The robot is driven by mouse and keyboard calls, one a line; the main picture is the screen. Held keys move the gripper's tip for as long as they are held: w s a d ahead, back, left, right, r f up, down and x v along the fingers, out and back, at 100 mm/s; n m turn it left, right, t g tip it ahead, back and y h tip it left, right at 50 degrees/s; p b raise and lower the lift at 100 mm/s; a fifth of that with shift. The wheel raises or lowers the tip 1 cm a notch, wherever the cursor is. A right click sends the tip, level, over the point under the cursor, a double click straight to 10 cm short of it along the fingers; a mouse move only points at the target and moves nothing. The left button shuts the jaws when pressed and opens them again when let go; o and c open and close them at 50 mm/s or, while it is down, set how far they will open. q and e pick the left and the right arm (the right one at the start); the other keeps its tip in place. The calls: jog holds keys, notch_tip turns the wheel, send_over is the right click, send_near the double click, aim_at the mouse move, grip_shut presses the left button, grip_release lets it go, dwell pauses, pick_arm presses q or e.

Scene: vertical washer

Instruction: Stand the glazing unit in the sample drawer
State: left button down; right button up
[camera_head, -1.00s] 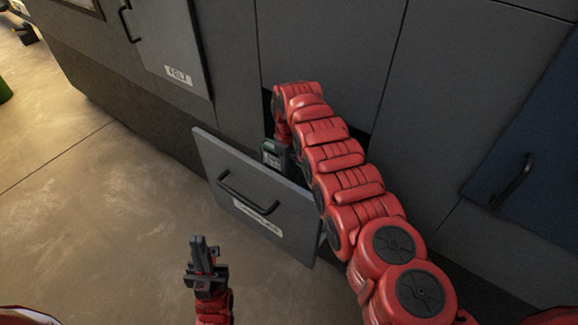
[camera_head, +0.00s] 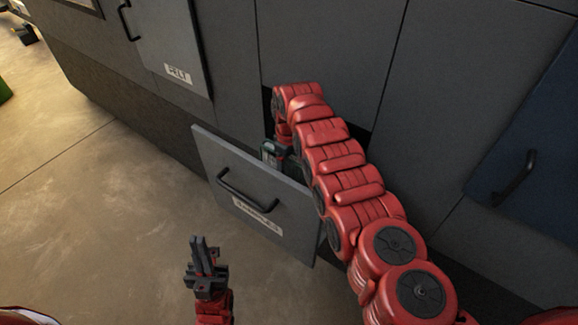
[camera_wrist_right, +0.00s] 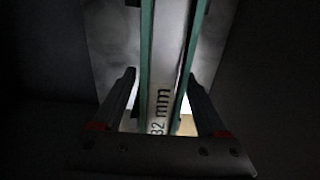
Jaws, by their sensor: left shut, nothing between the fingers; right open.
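The sample drawer (camera_head: 285,195) is pulled out of the grey cabinet, its front panel with black handle and label facing me. My right arm reaches over it, and its hand is down in the drawer, mostly hidden in the head view. In the right wrist view, the glazing unit (camera_wrist_right: 165,60) shows as a pale edge strip marked "32 mm" between two green glass edges. My right gripper (camera_wrist_right: 163,85) is open, with one finger on each side of the unit and visible gaps. The unit's lower end is hidden. My left gripper (camera_head: 201,252) is shut and empty, in front of the drawer.
A door with a label (camera_head: 178,74) is at the upper left of the cabinet. A blue panel with a black handle (camera_head: 515,180) is at the right. The floor (camera_head: 90,230) at the left is clear.

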jog(key=shift+r+p, duration=0.4)
jog(key=shift+r, duration=0.25)
notch_tip(320, 180, up, 10)
jog(key=shift+r+b, duration=0.25)
jog(key=shift+b, duration=0.4)
notch_tip(320, 180, up, 6)
jog(key=p, duration=0.4)
jog(key=shift+f, duration=0.15)
